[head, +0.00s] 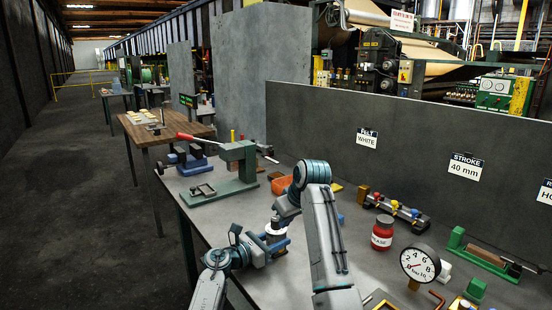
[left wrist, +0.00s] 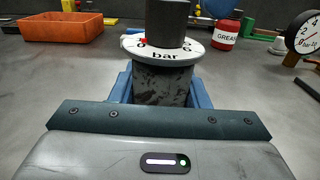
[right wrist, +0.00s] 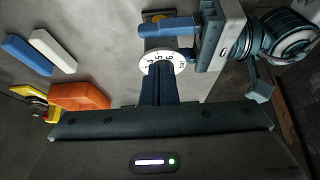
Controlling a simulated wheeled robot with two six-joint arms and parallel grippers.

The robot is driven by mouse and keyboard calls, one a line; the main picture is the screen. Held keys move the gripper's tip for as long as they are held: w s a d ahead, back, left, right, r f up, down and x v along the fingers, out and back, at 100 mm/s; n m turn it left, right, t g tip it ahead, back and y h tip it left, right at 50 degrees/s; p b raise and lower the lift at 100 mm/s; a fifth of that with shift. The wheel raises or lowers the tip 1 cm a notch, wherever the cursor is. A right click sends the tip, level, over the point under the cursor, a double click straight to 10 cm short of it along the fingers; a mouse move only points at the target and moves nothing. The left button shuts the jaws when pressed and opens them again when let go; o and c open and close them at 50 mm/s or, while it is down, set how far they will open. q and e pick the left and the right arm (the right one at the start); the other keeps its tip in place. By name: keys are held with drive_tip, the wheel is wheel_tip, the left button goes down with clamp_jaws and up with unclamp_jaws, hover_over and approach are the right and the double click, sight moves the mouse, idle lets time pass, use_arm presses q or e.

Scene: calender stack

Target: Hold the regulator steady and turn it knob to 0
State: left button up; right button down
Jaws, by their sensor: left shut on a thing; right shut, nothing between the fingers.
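There a red mark (left wrist: 143,40) lies close to the 0 on the dial (left wrist: 190,48). My right gripper (head: 279,220) is above the regulator, pointing down. In the right wrist view its blue fingers (right wrist: 158,85) are shut and empty over the dial (right wrist: 165,58), and they hide the knob.
An orange bin (head: 281,185) lies behind the regulator. A green press with a red handle (head: 232,170) stands to the left. A red grease jar (head: 382,233) and a round gauge (head: 420,263) stand to the right. A grey panel (head: 420,150) closes the bench's back.

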drive_tip(key=shift+r, duration=2.9)
use_arm(q)
drive_tip(key=o, duration=1.4)
drive_tip(key=shift+a, duration=0.1)
